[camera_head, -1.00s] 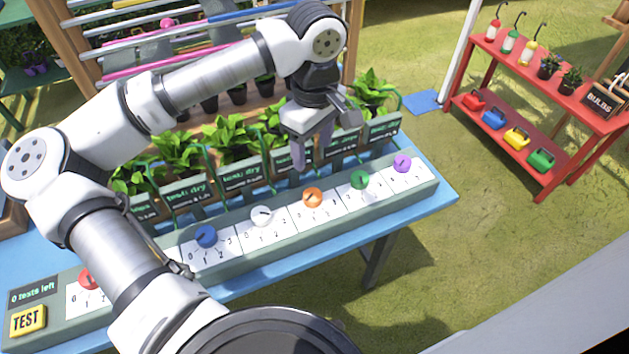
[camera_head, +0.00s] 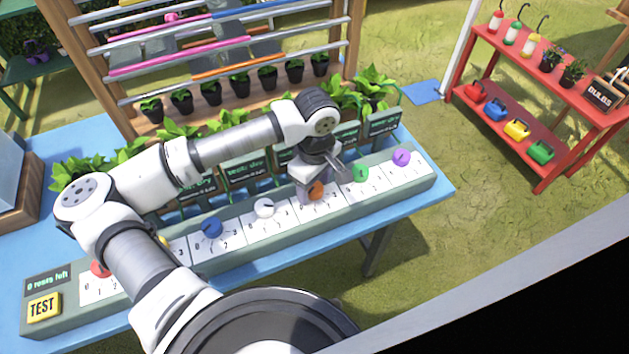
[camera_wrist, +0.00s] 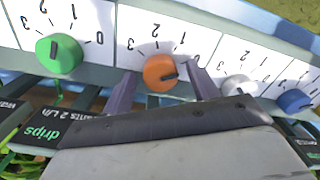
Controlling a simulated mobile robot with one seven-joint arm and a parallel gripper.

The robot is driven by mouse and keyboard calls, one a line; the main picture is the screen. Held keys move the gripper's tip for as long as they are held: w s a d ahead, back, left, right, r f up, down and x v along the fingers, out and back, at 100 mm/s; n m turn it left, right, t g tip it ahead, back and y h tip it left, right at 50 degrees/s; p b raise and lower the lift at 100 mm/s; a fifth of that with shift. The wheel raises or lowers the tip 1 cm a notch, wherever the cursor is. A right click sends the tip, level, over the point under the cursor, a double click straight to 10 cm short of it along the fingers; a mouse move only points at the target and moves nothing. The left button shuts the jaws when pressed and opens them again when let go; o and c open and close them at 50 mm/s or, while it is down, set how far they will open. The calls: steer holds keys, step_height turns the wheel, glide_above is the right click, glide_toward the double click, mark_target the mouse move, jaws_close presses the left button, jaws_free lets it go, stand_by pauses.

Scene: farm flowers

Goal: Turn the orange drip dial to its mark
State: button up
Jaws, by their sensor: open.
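The orange drip dial (camera_head: 316,190) is on the sloped grey-green control panel, between the white and green dials. In the wrist view the orange dial (camera_wrist: 158,70) shows a dark pointer line toward the right of the picture, near the upside-down 0; 1, 2 and 3 run around it. My gripper (camera_head: 312,195) is over this dial, pointing down. In the wrist view my gripper (camera_wrist: 163,84) is open, one finger on each side of the dial; I cannot tell whether they touch it.
The green dial (camera_wrist: 60,54) and white dial (camera_wrist: 238,85) flank it closely; blue (camera_head: 208,229), purple (camera_head: 401,157) and red (camera_head: 100,268) dials share the panel. Potted plants with dark signs stand just behind. A yellow TEST button (camera_head: 43,307) is at the left end.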

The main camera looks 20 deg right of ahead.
steer(key=shift+c, duration=0.2)
steer(key=c, duration=0.9)
steer(key=shift+c, duration=0.2)
